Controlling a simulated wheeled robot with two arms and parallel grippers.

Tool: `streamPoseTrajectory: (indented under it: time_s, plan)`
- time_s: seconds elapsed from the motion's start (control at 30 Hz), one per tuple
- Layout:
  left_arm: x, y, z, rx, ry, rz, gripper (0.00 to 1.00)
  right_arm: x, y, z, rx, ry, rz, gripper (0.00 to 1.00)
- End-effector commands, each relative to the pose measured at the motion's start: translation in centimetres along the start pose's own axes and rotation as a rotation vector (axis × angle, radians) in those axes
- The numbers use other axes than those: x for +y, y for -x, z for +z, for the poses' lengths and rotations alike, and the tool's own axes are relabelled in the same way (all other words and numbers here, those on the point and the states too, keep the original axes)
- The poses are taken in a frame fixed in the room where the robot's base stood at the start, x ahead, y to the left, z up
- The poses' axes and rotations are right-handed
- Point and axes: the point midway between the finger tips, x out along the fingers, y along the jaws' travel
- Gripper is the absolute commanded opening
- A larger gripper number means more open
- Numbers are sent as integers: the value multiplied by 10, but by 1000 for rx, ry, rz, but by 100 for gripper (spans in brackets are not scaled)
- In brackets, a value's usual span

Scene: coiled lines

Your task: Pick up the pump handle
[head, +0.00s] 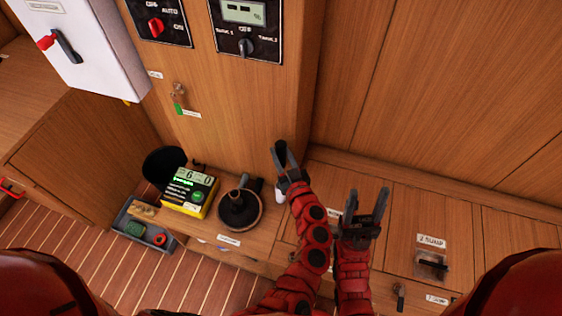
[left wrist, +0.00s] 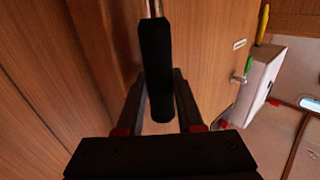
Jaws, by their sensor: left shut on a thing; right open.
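The pump handle (left wrist: 155,65) has a black grip and a thin metal rod. In the left wrist view it stands between the fingers of my left gripper (left wrist: 160,108), which are shut on it. In the head view my left gripper (head: 282,160) is raised above the back of the bench, against the wood wall; the handle is hard to make out there. A round black pump (head: 239,209) with a short upright stub sits on the bench, left of that gripper. My right gripper (head: 367,207) is open and empty over the bench lids.
A yellow and black box (head: 189,192) with a green display stands left of the pump, by a black bucket (head: 164,165). A grey tray (head: 143,226) is lower down. Switch panels (head: 245,28) and a white cabinet (head: 85,45) are on the wall. A sump hatch (head: 431,262) is at right.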

Motion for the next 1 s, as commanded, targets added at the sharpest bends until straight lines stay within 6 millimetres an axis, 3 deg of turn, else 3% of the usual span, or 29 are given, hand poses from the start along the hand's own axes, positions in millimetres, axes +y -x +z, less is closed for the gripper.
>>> streamPoseTrajectory:
  time_s: [0.27,1.0]
  plan:
    - [-2,4,-12,-3,-2,1,0,1,-20,-3,0,0,0,55]
    - [-3,3,-126,-1,1,-1,0,7,-136,-23,0,0,0,55]
